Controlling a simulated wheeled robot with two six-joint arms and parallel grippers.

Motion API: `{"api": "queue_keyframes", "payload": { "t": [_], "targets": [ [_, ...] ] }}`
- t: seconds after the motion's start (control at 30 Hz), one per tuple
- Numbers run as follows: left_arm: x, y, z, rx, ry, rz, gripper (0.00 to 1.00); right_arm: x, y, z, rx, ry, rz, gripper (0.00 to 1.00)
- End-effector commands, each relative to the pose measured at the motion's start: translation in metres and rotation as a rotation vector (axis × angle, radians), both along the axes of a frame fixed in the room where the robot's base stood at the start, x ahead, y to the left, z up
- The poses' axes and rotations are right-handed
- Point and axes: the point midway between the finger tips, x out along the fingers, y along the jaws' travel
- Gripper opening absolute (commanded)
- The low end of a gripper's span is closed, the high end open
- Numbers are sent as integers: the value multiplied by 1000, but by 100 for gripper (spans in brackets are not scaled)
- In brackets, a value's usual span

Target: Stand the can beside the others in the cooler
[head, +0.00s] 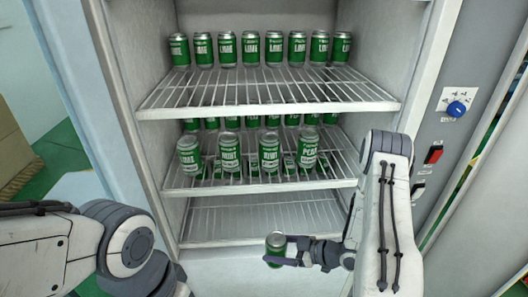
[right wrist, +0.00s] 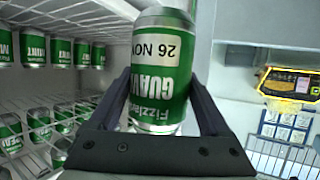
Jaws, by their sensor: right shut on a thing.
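My right gripper (head: 287,253) is shut on a green and silver can (head: 275,243), held in front of the cooler low in the head view, near the bottom shelf's front. In the right wrist view the can (right wrist: 162,75) sits between the two fingers (right wrist: 165,105) and shows a "26 NOV" label and upside-down "GUAVA" lettering. The other green cans stand in rows on the cooler's upper shelf (head: 200,97) and middle shelf (head: 330,175). The middle shelf's front row is several cans (head: 268,152). My left arm shows at lower left; its gripper is out of frame.
The bottom wire shelf (head: 262,220) looks empty. The cooler's side wall (head: 140,60) bounds the left. A panel with a blue knob (head: 457,108) and a red switch (head: 434,153) stands right of the opening. The middle shelf has bare wire at its right.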

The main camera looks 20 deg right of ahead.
Motion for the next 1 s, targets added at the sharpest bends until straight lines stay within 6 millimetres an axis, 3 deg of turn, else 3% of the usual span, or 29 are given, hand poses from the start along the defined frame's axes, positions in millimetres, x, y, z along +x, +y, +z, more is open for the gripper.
{"api": "queue_keyframes", "payload": {
  "t": [0.03,0.2,0.37,0.53,0.73,1.0],
  "targets": [
    [0,0,25,-1,-1,-1,50,5,-10,31,0,-1,-65,0],
    [0,0,81,-1,-2,-2,50,22,-60,102,-1,-2,-357,0],
    [0,0,125,-1,-2,-3,50,23,-114,160,-1,-3,-629,0],
    [0,0,166,-1,-1,-5,50,10,-169,213,-2,-3,-887,0],
    [0,0,195,-1,-1,-5,50,-11,-213,252,-3,-1,-1096,0],
    [0,0,195,-1,-1,-6,50,-19,-228,258,-2,-3,-1168,0]
  ]
}}
